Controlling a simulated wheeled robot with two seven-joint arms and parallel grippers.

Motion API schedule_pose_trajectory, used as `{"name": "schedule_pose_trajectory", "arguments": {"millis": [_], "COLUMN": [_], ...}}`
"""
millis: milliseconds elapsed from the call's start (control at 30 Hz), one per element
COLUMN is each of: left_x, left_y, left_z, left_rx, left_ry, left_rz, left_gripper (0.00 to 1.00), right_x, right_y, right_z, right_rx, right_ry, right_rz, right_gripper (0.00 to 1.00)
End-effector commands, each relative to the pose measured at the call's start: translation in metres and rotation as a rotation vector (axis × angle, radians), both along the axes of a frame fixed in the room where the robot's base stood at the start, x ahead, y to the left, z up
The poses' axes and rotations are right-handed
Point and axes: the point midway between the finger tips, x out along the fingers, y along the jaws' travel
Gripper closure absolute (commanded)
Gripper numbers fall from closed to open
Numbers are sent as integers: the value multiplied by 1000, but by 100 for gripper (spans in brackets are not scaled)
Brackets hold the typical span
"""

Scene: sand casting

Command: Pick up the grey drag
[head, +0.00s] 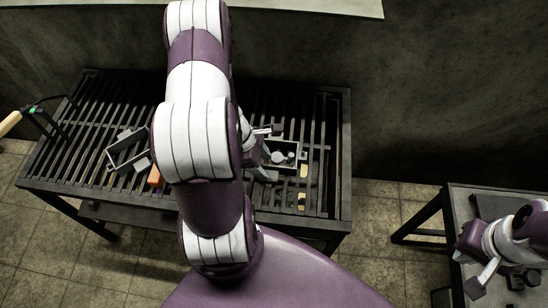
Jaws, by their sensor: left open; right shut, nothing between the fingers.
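A grey open box (301,156) with round grey shapes inside sits on the slatted table, right of my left arm. It may be the grey drag. I cannot tell for certain which of the two is the drag. My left gripper (271,153) is open at the left end of the box, one finger at its far side and one at its near side. Contact cannot be told. My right gripper (477,287) is shut and empty at the lower right.
The black slatted table (342,190) stands in front of a dark wall. An orange block (154,177) lies beside my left arm, partly hidden. A second table (462,206) holds dark items under my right arm.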

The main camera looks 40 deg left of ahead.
Motion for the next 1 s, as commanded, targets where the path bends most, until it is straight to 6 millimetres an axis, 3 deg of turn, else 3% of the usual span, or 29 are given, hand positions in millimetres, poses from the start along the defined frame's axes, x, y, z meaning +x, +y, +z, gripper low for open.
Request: {"name": "schedule_pose_trajectory", "arguments": {"millis": [300,567,600,733,767,1000], "left_x": [11,13,13,13,13,13], "left_y": [-15,-17,-17,-17,-17,-17], "left_z": [-48,-53,-53,-53,-53,-52], "left_rx": [0,2,2,2,2,2], "left_ry": [1,-2,-2,-2,-2,-2], "left_rz": [-6,-6,-6,-6,-6,-6], "left_gripper": [38,38,42,84,88,88], "right_x": [0,0,0,0,0,0], "right_y": [0,0,0,0,0,0], "right_z": [-11,-10,-10,-10,-10,-10], "right_rx": [0,0,0,0,0,0], "right_ry": [0,0,0,0,0,0], "right_rz": [0,0,0,0,0,0], "right_gripper": [100,100,100,100,100,100]}}
